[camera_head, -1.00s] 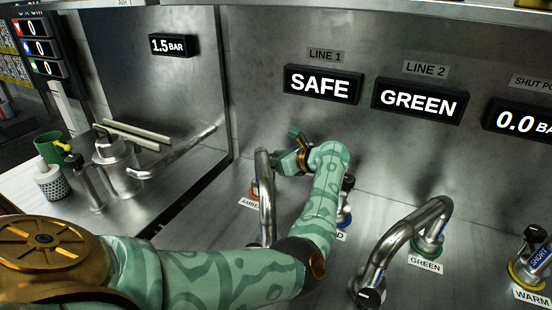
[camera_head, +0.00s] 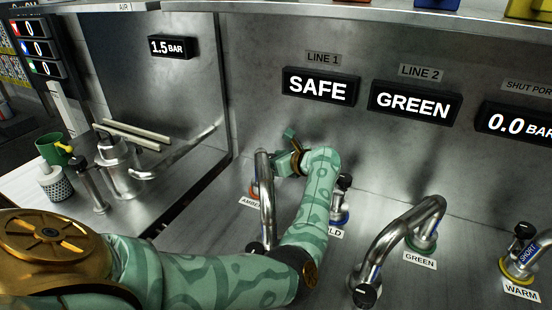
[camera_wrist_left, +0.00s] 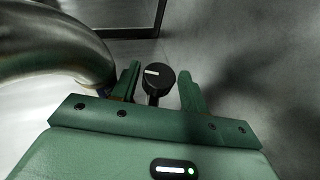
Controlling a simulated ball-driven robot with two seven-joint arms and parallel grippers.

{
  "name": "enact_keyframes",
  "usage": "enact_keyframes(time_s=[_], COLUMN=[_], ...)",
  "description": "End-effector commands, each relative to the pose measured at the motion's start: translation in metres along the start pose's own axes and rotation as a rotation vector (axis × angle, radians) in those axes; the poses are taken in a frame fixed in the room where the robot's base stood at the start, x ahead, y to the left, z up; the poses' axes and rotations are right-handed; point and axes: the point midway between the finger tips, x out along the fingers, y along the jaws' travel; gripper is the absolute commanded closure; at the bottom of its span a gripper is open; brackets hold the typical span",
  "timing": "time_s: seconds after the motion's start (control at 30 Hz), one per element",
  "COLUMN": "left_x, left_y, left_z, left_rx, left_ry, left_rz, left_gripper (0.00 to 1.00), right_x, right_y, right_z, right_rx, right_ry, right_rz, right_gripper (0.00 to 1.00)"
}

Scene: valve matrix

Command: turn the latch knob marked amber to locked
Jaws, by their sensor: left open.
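The amber-marked fitting shows as an orange-red base (camera_head: 253,190) with a partly covered label, behind a steel pipe loop. Its knob is hidden in the head view. My left gripper (camera_head: 290,148) is above and behind that pipe, seen from the side. In the left wrist view, the open left gripper (camera_wrist_left: 160,88) has a black round knob (camera_wrist_left: 158,76) with a white mark on its top between its fingers. A gap shows on both sides of the knob. The knob's own label is not visible there. My right gripper is not in view.
The steel pipe loop (camera_head: 265,205) stands close by my left forearm. A blue-based fitting (camera_head: 341,216) is just right of the arm. Another pipe loop (camera_head: 385,248) stands before the green fitting (camera_head: 421,240). The Line 1 display (camera_head: 318,88) reads SAFE.

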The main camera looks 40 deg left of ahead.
Motion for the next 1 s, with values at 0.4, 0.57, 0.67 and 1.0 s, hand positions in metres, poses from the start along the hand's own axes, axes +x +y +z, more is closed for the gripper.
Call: enact_keyframes(time_s=[0.4, 0.57, 0.67, 1.0], left_x=[-0.074, -0.116, -0.137, -0.163], left_y=[-0.001, 0.000, 0.000, 0.000], left_z=[0.001, 0.002, 0.004, -0.001], left_rx=[-0.001, 0.000, 0.000, 0.000], left_ry=[0.002, 0.001, -0.003, 0.000], left_rz=[-0.005, -0.002, -0.002, 0.001], left_gripper=[0.55, 0.55, 0.55, 0.55], right_x=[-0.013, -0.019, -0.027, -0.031], right_y=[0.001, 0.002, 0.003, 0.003], right_z=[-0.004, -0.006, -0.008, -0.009], right_rx=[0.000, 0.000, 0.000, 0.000], right_ry=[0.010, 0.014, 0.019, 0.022], right_rz=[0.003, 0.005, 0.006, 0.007], right_gripper=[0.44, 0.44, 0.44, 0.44])
